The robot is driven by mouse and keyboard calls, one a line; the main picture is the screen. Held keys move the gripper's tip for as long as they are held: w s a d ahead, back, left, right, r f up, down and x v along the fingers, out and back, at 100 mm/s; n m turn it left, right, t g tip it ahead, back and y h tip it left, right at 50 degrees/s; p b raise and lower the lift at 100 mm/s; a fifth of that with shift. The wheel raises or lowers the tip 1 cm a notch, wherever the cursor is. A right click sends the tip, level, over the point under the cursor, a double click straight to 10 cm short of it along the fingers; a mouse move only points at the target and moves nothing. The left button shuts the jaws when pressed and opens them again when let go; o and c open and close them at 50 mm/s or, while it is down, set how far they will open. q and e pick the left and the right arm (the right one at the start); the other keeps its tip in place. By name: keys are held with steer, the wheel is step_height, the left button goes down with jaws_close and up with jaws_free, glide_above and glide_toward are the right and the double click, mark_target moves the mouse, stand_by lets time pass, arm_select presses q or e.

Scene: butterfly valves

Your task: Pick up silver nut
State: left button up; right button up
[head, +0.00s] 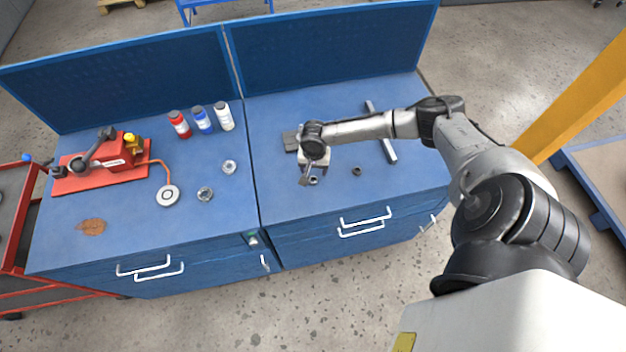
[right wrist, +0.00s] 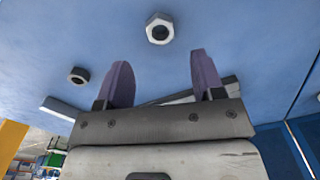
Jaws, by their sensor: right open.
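The silver nut (head: 313,181) lies on the blue workbench top (head: 262,120), just in front of my right gripper (head: 306,176). In the right wrist view the silver nut (right wrist: 159,28) is a bright hexagonal ring lying flat, beyond the fingertips and roughly centred between them. My right gripper (right wrist: 158,68) is open, with two purple-grey fingers apart and nothing between them. A darker nut (head: 357,171) lies to the right of the silver one; it also shows at left in the right wrist view (right wrist: 78,75). My left gripper is not in view.
A grey bar (head: 388,152) and a dark flat piece (head: 290,141) lie on the bench. On the left half are a red device (head: 97,176), bottles (head: 201,119), round metal parts (head: 205,194) and a white disc (head: 168,196). Blue back panels (head: 330,36) stand behind.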

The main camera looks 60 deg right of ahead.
mark_target(313, 180)
steer(key=shift+a+f, duration=0.2)
steer(key=shift+f, duration=2.3)
steer(key=shift+c, duration=0.2)
steer(key=c, duration=1)
steer(key=shift+o, duration=0.2)
steer(key=shift+r, duration=0.1)
steer(key=shift+r, duration=0.55)
step_height(313, 180, up, 3)
steer(key=shift+f, duration=0.15)
steer(key=s+d+r, duration=0.2)
steer(key=s+r, duration=0.5)
steer(key=s, duration=0.4)
steer(key=shift+s+p, duration=0.2)
steer(key=shift+p, duration=0.1)
